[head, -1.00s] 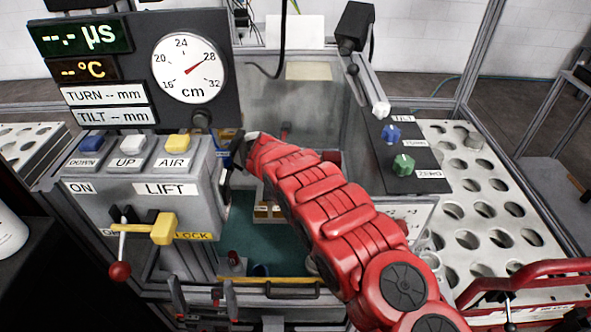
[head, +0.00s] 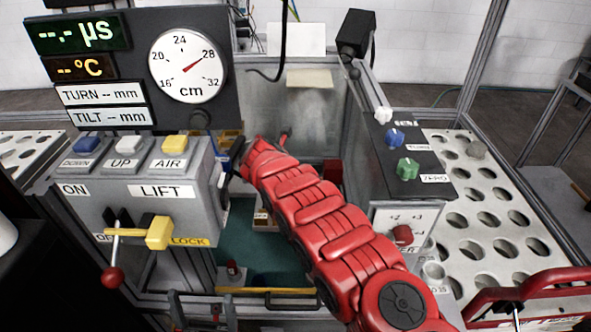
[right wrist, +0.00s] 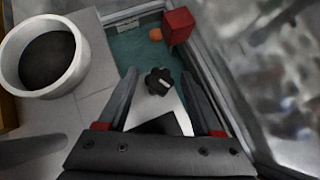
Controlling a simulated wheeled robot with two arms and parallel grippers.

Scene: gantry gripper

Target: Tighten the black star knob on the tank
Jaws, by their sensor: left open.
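The black star knob (right wrist: 158,81) shows in the right wrist view, above a pale plate over the teal floor. My right gripper (right wrist: 159,76) is open, its fingers on either side of the knob with gaps visible; I cannot tell their depth relative to it. In the head view my red right arm reaches into the tank (head: 310,115) from the lower right. Its gripper end, near the lift box, is mostly hidden, and the knob cannot be made out there. My left gripper (head: 202,300) is low in the head view, fingers apart and empty, in front of the tank.
The lift box (head: 150,195) with a yellow lock handle (head: 160,232) stands left of the tank. A panel with blue (head: 394,137) and green (head: 407,169) knobs is at right, beside a perforated table (head: 485,215). A white ring (right wrist: 43,50) and red block (right wrist: 178,26) are near the right gripper.

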